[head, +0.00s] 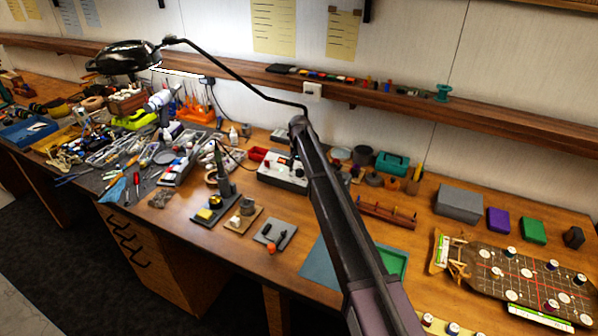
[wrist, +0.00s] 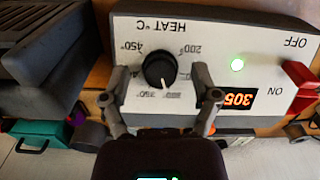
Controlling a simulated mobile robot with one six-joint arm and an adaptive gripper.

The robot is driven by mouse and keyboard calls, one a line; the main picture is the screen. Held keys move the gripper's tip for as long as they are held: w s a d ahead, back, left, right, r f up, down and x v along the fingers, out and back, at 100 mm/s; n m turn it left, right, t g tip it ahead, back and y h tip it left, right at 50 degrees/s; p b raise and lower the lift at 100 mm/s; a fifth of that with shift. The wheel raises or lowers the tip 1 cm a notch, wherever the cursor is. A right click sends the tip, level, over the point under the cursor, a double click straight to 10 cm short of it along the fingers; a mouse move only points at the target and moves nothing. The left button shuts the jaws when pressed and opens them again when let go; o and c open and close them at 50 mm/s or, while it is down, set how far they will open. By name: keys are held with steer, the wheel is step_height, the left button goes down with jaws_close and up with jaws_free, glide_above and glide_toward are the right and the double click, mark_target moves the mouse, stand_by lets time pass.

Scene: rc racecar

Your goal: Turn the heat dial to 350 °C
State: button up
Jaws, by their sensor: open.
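The heat dial (wrist: 158,68) is a round black knob with a white pointer, on a pale panel that appears upside down in the wrist view. Its pointer aims down and slightly right, near the 300 mark. The 350 mark (wrist: 147,93) is at lower left of the knob. A red-lit display (wrist: 240,98) appears to read 305. My gripper (wrist: 160,73) is open, with one finger on each side of the dial. I cannot tell whether they touch it. In the head view the white station (head: 284,175) stands mid-bench, partly behind a dark arm; its dial is not discernible.

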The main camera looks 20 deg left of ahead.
jaws_close()
steer(key=shift+m, duration=0.5)
steer(key=m+y, duration=0.1)
steer(key=m, duration=0.2)
steer(key=shift+s+d+y, duration=0.1)
steer(key=shift+d+y, duration=0.05)
steer(key=shift+y, duration=0.15)
steer(key=shift+m+t+y+b, duration=0.25)
steer(key=shift+m+t+y, duration=0.1)
steer(key=shift+m, duration=0.75)
steer(key=shift+m+t+y+b, duration=0.2)
steer(key=shift+m+t+y, duration=0.15)
steer(key=shift+m, duration=0.75)
